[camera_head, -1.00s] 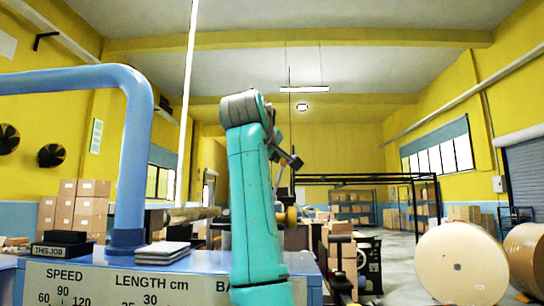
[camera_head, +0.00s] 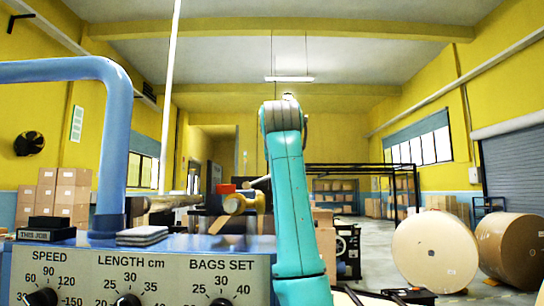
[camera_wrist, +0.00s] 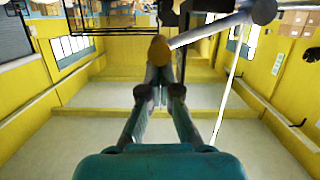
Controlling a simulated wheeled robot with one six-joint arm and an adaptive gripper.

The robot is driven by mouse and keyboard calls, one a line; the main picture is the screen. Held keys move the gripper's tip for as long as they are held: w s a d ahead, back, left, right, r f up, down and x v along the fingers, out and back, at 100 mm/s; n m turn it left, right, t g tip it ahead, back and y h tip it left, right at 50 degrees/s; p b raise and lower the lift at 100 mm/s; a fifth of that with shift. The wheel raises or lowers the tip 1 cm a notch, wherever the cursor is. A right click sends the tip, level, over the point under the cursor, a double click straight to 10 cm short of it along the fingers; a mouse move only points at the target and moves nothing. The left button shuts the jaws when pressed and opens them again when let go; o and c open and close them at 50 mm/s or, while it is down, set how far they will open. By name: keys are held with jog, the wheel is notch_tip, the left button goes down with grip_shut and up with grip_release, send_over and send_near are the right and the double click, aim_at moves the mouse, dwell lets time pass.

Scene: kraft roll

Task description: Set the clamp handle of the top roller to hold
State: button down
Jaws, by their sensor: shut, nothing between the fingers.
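In the wrist view, my gripper (camera_wrist: 160,72) is shut and empty. A grey rod (camera_wrist: 208,29) runs from beside the knob up right to a round grey hub (camera_wrist: 261,10). These look like the clamp handle, but its setting cannot be read. In the head view, a yellow round end (camera_head: 234,204) and a small red block (camera_head: 225,188) show left of my arm, by the rollers. My arm hides most of the gripper there.
A blue machine console (camera_head: 160,245) with dials stands in front, with a thick blue pipe (camera_head: 115,140) rising at left. A stack of flat pieces (camera_head: 142,235) lies on it. Large paper rolls (camera_head: 435,250) stand on the floor at right. Boxes (camera_head: 73,190) are stacked at left.

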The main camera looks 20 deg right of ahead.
jog(key=shift+s+d+f+m+y, duration=0.1)
jog(key=shift+d+f+m+y, duration=0.25)
jog(key=shift+f+m, duration=0.2)
jog(key=shift+s+d+f, duration=0.1)
jog(key=shift+d+f, duration=0.2)
jog(key=shift+f, duration=0.45)
jog(key=s+a+r, duration=0.1)
jog(key=s+r, duration=0.5)
jog(key=s, duration=0.3)
jog(key=shift+s+a+r, duration=0.2)
jog(key=shift+s+a, duration=0.15)
